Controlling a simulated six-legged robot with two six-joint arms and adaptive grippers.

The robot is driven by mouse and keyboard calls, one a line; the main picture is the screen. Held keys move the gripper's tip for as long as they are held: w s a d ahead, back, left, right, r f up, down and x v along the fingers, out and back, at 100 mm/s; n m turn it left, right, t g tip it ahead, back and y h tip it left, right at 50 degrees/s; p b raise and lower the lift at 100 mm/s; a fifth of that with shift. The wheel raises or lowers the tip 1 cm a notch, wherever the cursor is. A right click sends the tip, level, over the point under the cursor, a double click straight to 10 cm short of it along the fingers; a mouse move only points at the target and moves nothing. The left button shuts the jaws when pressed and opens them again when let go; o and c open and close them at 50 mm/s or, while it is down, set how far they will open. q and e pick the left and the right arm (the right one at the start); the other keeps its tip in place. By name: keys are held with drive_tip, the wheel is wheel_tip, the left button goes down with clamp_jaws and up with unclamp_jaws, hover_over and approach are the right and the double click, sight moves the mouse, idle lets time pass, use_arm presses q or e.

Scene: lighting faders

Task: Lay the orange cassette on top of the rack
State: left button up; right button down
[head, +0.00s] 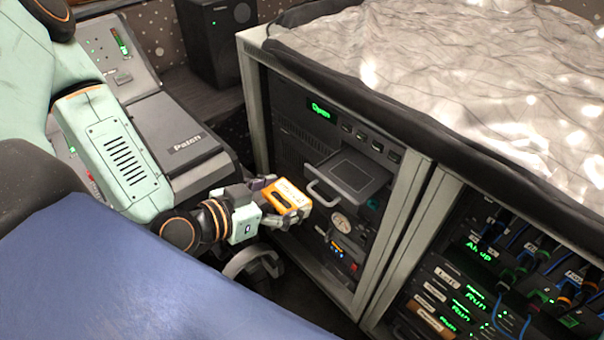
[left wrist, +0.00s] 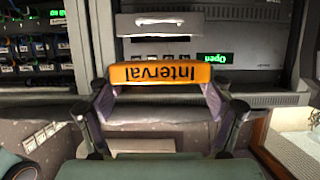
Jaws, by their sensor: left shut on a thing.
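The orange cassette (head: 291,194) is held in front of the rack (head: 392,232), below the level of its top. My left gripper (head: 279,205) is shut on the cassette. In the left wrist view the cassette (left wrist: 160,73) spans between the two fingers (left wrist: 162,100), its "Interval" label upside down. The rack's top is covered by a crumpled, shiny pale sheet (head: 470,75) with a dark padded edge. An extended drawer (head: 350,172) with a handle sticks out of the rack front beside the cassette; a gap between them cannot be judged. My right gripper is not in view.
A green "Open" display (head: 320,110) is above the drawer. A second bay with cables and green displays (head: 480,290) is at the right. A grey "Patch" console (head: 180,140) and a black speaker (head: 218,40) stand at the left. A blue padded surface (head: 130,285) fills the lower left.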

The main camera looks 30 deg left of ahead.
use_arm(q)
drive_tip(key=w+d+r+m+g+h+b, duration=0.1)
drive_tip(key=w+d+r+m+g+h, duration=0.2)
drive_tip(key=d+r+m+g+h, duration=0.1)
drive_tip(key=shift+d+r+m+g+h, duration=0.15)
drive_tip(key=shift+d+m+g+h, duration=0.35)
drive_tip(key=shift+m+h, duration=0.75)
